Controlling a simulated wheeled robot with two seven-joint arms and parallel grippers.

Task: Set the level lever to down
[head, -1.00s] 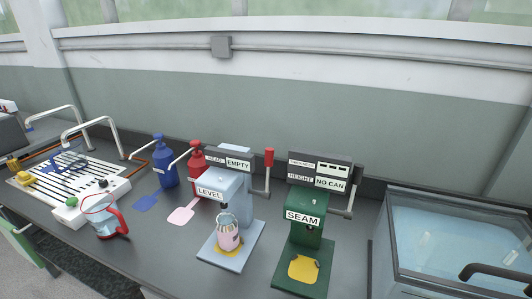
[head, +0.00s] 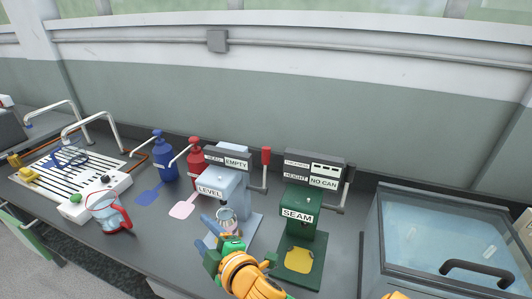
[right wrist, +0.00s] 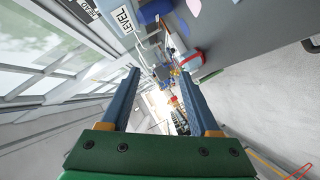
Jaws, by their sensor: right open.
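The blue-grey LEVEL machine (head: 222,188) stands mid-bench. Its lever (head: 266,157) has a red grip at the top and stands upright at the machine's right side. The display above the machine reads EMPTY. A can (head: 227,220) stands on its base, partly hidden by my right gripper. My right gripper (head: 211,236) has blue fingers and is in front of the machine's base, left of and below the lever. It is open with nothing between its fingers, as the right wrist view (right wrist: 158,82) also shows. My left gripper is out of view.
The green SEAM machine (head: 300,215) stands just right of the lever, reading NO CAN. A glass-lidded tank (head: 430,235) is further right. Red (head: 196,158) and blue (head: 163,160) pump bottles and a jug (head: 112,213) stand left.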

